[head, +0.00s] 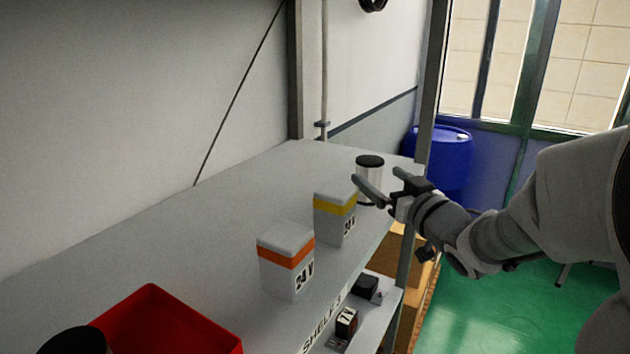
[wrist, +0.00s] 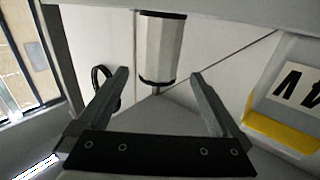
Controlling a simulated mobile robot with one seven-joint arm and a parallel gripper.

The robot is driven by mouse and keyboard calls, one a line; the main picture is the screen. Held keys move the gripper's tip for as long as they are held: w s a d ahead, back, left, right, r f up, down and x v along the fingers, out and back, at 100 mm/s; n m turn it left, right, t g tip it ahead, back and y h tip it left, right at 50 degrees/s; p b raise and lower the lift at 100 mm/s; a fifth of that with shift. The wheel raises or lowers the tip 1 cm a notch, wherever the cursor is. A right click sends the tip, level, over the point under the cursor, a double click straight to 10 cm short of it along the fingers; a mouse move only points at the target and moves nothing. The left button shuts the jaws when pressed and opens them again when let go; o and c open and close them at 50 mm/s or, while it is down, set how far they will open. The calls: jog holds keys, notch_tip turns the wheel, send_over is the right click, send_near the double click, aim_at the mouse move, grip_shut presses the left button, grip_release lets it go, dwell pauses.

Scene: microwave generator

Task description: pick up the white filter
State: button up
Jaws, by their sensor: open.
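The white filter (head: 372,172) is an upright cylinder with a black top, standing near the far end of the grey shelf (head: 170,235). My gripper (head: 376,176) is open and empty at its near side, with one finger crossing in front of the filter in the head view. In the wrist view the filter (wrist: 160,48) shows at the top centre, with dark bands at both ends. There it lies in line with the gap between the open fingers (wrist: 158,75), apparently just beyond their tips. Contact cannot be told.
A yellow-banded box (head: 335,217) stands close beside the filter; it also shows at the wrist view's right (wrist: 292,95). An orange-banded 24 V box (head: 286,260) and a red bin (head: 165,320) stand nearer. A blue barrel (head: 445,160) is behind my arm.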

aim_at(363, 161)
jog(key=p+x, duration=0.1)
jog(key=x, duration=0.7)
jog(key=shift+w+d+r, duration=0.1)
jog(key=shift+d+r, duration=0.05)
jog(key=shift+c, duration=0.3)
jog(key=c, duration=1.3)
jog(key=shift+r, duration=0.15)
jog(key=shift+c, duration=0.2)
